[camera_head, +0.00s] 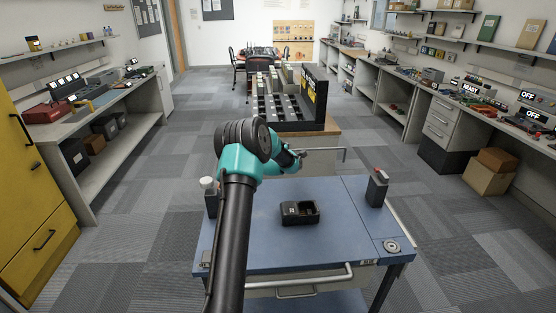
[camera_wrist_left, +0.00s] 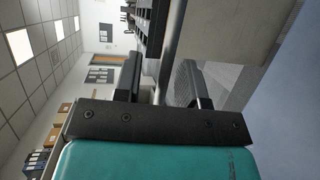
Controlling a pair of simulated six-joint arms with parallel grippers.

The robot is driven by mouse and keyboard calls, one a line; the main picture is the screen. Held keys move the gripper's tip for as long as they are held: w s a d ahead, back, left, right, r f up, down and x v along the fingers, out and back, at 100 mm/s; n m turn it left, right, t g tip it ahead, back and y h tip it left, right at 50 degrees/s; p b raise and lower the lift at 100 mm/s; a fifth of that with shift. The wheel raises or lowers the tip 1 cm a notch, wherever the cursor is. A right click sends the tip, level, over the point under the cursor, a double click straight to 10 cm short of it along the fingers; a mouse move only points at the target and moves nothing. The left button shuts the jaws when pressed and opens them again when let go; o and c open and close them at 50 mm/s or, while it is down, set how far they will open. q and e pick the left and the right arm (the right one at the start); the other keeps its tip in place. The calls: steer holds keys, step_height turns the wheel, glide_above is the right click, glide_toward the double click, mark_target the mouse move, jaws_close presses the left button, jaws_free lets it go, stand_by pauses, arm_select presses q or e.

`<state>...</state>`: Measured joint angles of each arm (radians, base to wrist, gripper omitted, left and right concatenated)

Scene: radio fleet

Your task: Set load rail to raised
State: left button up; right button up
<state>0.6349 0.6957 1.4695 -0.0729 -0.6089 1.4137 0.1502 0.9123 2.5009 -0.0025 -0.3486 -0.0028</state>
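A thin metal rail (camera_head: 325,149) runs along the near side of the wood-topped stand, just beyond the blue table, and bends at its right end. My left gripper (camera_head: 301,154) is at the left end of this rail, its fingers small and partly hidden by the wrist. In the left wrist view, the two dark fingers of my left gripper (camera_wrist_left: 165,84) stand apart, with the silver rail (camera_wrist_left: 174,40) running between them. Gaps seem to show beside the rail, but contact cannot be told. My right gripper is not in view.
The blue table (camera_head: 260,252) carries a black cradle (camera_head: 300,212), a dark device (camera_head: 377,188) at right and a white-topped bottle (camera_head: 209,190) at left. A black rack (camera_head: 313,105) stands on the wooden top.

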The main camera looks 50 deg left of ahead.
arm_select(q)
steer(key=v, duration=1.6)
steer(key=shift+s+r, duration=0.2)
steer(key=shift+s, duration=0.05)
